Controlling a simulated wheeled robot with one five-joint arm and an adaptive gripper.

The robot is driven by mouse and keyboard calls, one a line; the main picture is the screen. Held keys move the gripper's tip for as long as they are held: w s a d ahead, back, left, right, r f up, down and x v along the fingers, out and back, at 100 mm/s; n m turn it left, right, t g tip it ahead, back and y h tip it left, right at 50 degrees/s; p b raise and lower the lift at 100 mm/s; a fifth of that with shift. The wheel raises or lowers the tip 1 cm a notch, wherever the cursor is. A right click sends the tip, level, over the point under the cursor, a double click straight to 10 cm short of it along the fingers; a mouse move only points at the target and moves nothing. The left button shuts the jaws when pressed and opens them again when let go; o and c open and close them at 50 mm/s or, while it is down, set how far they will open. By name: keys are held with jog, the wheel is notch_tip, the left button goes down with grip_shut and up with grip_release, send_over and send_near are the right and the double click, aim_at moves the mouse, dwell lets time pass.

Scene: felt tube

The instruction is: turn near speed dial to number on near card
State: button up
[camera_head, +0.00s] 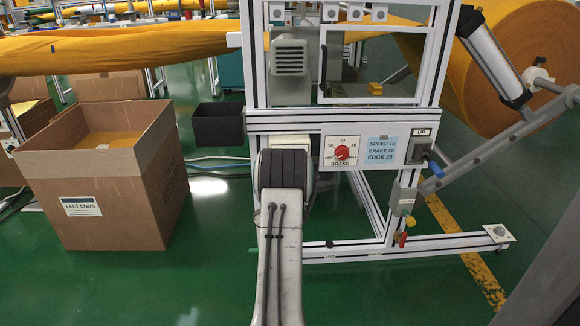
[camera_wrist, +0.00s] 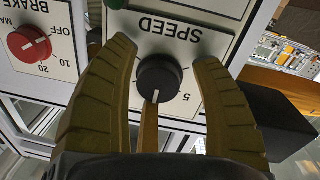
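The black speed dial (camera_wrist: 159,76) shows in the wrist view on a white panel lettered SPEED, which appears upside down. Its white pointer line points down in that picture, with the number 5 to the right of it; other numbers are hidden by my fingers. My gripper (camera_wrist: 165,58) is open, one finger on each side of the dial, with gaps visible on both sides. In the head view my arm hides the speed dial and the gripper. The blue card (camera_head: 381,151) reads SPEED, apparently 10, BRAKE 20, EDGE 20.
A red brake dial (camera_head: 342,152) sits right of my arm; it also shows in the wrist view (camera_wrist: 29,44). A black switch box (camera_head: 420,150) marked UP is beyond the card. A black bin (camera_head: 218,124) and a felt ends carton (camera_head: 100,176) stand left. Green floor is open in front.

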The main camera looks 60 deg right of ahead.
jog(key=shift+o, duration=0.4)
jog(key=shift+r, duration=0.1)
jog(key=shift+a, duration=0.1)
jog(key=v, duration=1.1)
jog(key=shift+s+a, duration=0.25)
jog(key=shift+a, duration=0.05)
